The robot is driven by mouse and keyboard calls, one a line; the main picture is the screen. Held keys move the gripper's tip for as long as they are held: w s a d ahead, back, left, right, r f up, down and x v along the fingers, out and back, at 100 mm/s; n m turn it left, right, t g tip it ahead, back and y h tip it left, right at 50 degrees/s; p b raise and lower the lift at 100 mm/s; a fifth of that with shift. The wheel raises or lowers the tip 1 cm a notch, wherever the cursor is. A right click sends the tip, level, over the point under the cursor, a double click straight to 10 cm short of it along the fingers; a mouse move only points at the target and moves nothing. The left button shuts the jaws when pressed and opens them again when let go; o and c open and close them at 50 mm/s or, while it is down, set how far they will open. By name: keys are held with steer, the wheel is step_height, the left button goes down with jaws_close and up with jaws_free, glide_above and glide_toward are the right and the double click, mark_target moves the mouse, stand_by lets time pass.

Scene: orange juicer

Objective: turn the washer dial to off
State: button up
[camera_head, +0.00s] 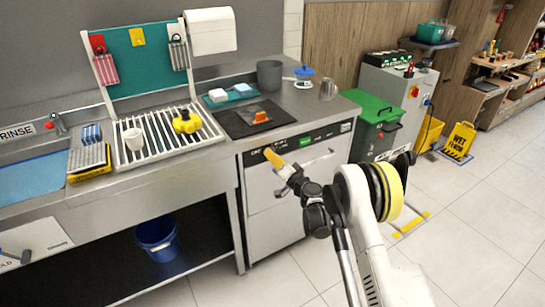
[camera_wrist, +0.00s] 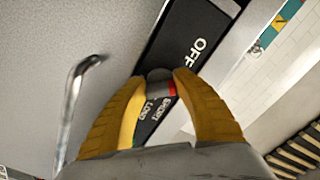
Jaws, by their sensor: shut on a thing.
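The washer (camera_head: 285,195) is a pale steel front-loading unit under the counter, with a black control strip along its top edge. In the head view my gripper (camera_head: 270,155) reaches the left part of that strip and hides the dial there. In the wrist view the small grey dial (camera_wrist: 159,75) sits between the yellow fingertips of my gripper (camera_wrist: 162,78), which is shut on it. The label OFF (camera_wrist: 197,49) is on the black strip beyond the dial. The labels SHORT and LONG lie between the fingers. A small red patch shows beside the dial; its pointing direction is unclear.
A bent metal handle (camera_wrist: 75,105) stands out from the washer front beside my gripper. A black mat (camera_head: 235,122) with an orange item lies on the counter above. A green-lidded bin (camera_head: 372,108) stands right of the washer. Floor at the right is mostly clear.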

steer(key=shift+n, duration=0.6)
steer(key=o, duration=1.2)
steer(key=v, duration=1.2)
steer(key=shift+r, duration=0.1)
